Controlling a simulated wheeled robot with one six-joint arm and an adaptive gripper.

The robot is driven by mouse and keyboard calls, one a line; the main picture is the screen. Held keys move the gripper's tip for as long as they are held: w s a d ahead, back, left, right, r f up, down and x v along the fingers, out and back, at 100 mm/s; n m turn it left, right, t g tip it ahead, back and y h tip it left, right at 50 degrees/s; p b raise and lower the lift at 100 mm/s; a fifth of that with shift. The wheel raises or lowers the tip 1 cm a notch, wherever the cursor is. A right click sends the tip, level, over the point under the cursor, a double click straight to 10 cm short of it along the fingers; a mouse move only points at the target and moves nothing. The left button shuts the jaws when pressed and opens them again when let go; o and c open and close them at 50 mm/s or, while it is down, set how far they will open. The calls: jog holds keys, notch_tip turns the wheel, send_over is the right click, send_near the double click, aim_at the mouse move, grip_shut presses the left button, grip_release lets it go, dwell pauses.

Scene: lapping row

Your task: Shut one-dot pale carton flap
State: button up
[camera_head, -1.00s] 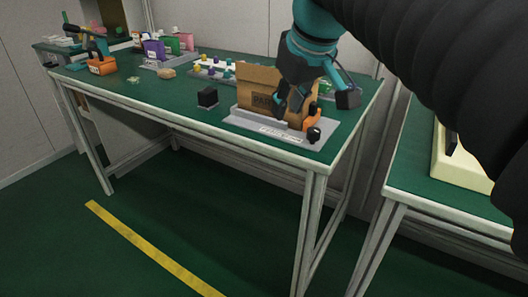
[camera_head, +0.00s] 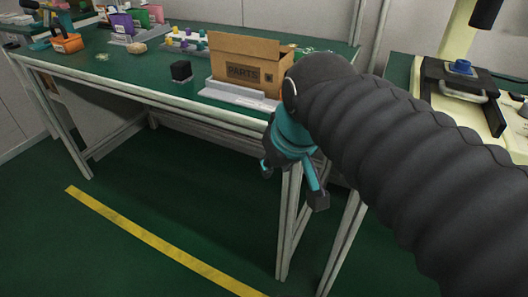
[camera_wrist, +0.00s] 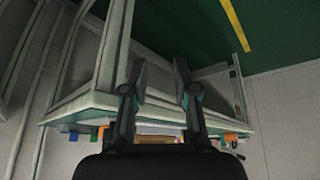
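A brown carton (camera_head: 240,74) marked PARTS stands on a grey base plate (camera_head: 238,96) on the green-topped bench. Its top looks open, with a raised panel along the back. I cannot make out any dot on it, nor tell its flaps apart. My gripper (camera_head: 291,184) hangs in front of the bench, below its top and right of the carton, apart from it. In the wrist view my gripper's two fingers (camera_wrist: 160,75) are spread with nothing between them. My arm hides the right end of the base plate.
A small black block (camera_head: 181,71) stands left of the carton. An orange bin (camera_head: 67,43), coloured holders and several small pegs lie farther left. A second bench with a cream machine (camera_head: 455,75) stands at the right. The floor in front is clear, with a yellow line (camera_head: 150,237).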

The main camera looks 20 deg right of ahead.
jog(key=shift+s+f, duration=0.5)
jog(key=shift+f, duration=0.4)
